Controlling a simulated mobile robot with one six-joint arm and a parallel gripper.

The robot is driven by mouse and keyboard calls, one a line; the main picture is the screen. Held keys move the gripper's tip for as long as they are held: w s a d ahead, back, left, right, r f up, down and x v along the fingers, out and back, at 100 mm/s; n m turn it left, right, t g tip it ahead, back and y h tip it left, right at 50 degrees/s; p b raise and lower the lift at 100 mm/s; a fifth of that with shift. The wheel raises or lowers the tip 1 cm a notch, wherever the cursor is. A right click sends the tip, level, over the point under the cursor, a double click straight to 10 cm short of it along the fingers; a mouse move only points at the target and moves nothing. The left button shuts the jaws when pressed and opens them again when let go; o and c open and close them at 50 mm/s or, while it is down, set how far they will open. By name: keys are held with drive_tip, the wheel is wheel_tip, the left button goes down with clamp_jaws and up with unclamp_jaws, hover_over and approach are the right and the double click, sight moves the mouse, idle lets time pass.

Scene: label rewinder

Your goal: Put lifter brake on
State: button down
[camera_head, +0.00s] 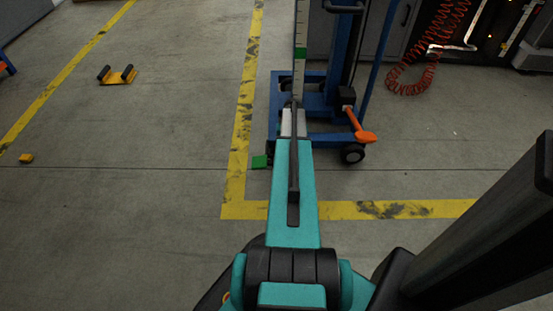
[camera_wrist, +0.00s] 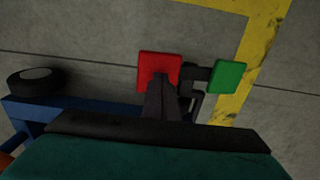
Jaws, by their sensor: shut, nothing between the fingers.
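The blue lifter (camera_head: 318,108) stands ahead of my arm, with its base low on the floor. Two brake pedals show at its near end in the wrist view: a square red pedal (camera_wrist: 157,66) and a square green pedal (camera_wrist: 227,77) to its right. The green pedal also shows in the head view (camera_head: 260,161), left of my arm; the red one is hidden there. My gripper (camera_wrist: 160,84) is shut and empty. Its dark fingertips overlap the lower part of the red pedal in the wrist view. I cannot tell whether they touch it.
An orange lever (camera_head: 362,128) and a caster wheel (camera_head: 353,154) stick out at the lifter's right. A coiled red hose (camera_head: 415,75) hangs at the back right. Yellow floor lines (camera_head: 241,130) run beside the lifter.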

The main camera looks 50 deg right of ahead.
drive_tip(key=shift+f, duration=0.95)
drive_tip(key=shift+f+b, duration=0.3)
drive_tip(key=shift+f, duration=0.6)
drive_tip(key=shift+r, duration=0.15)
wheel_tip(320, 180, up, 9)
drive_tip(key=p, duration=0.6)
idle(0.3)
